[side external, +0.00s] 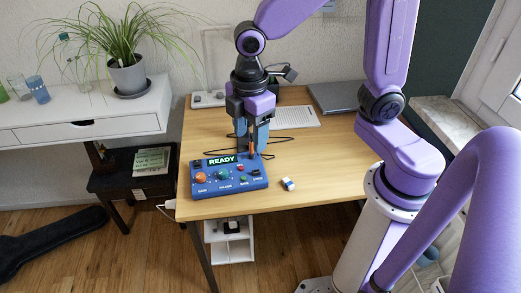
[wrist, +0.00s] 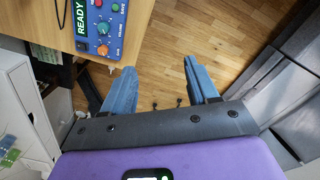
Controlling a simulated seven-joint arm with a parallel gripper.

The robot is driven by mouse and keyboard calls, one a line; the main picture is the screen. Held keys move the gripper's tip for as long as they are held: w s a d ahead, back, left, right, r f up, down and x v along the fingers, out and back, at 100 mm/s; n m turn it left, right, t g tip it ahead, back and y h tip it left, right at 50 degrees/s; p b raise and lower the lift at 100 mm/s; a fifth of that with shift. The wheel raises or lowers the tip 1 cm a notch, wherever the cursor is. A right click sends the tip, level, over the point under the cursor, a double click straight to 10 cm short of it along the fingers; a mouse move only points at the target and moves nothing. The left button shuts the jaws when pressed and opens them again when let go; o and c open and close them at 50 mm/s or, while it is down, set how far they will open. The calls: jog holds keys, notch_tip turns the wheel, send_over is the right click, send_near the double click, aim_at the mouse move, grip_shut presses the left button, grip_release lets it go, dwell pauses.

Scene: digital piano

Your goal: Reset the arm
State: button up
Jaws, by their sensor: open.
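My gripper (side external: 252,148) points down over the table, just behind or above the right end of the blue control box in the side view; the exact gap is hard to judge. In the wrist view my gripper (wrist: 157,64) has its two blue fingers wide apart, with only wooden floor seen between them. The blue box (side external: 229,187) has a display reading READY, several coloured knobs and small switches. It also shows at the upper left of the wrist view (wrist: 88,45), on the table edge. A slim orange part (side external: 251,150) stands by the fingers.
A small white and blue block (side external: 288,184) lies right of the box on the wooden table (side external: 330,165). A keyboard (side external: 293,117), black cable and closed laptop (side external: 334,97) lie behind. A white sideboard (side external: 90,122) with a plant stands left. The table's right front is clear.

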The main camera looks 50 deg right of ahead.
jog(key=s+d+m, duration=0.1)
jog(key=s+d, duration=0.2)
jog(key=s, duration=0.4)
jog(key=s+d+m, duration=0.1)
jog(key=s+d, duration=0.3)
jog(key=s, duration=0.4)
jog(key=shift+d+r+m, duration=0.25)
jog(key=shift+r+m, duration=0.15)
jog(key=shift+r, duration=0.05)
